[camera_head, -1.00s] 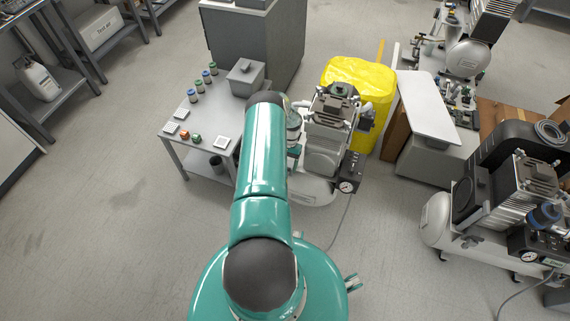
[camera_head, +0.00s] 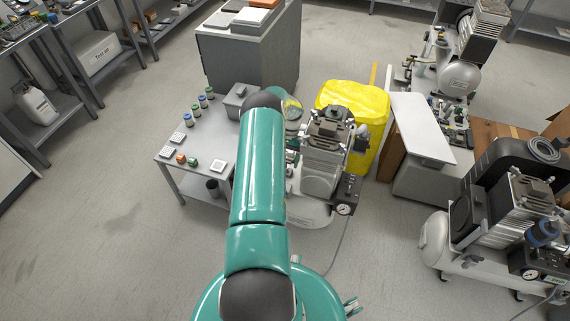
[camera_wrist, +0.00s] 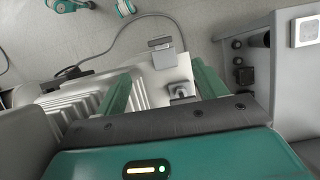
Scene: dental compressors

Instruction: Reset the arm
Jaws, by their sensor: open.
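My gripper (camera_wrist: 163,85) shows in the wrist view with its two green fingers spread apart and nothing between them. It is above a grey compressor with a ribbed metal block (camera_wrist: 72,105), which lies to the left of and below the fingers. In the head view, my green arm reaches forward beside the compressor (camera_head: 322,165) at the centre, and the arm itself hides the gripper there. I cannot tell whether the fingers touch anything.
A grey side table (camera_head: 204,148) with small jars and blocks stands left of my arm. A yellow-covered bin (camera_head: 360,100) is behind the compressor. Another compressor (camera_head: 505,215) stands at the right. Open floor (camera_head: 100,240) lies at the left front.

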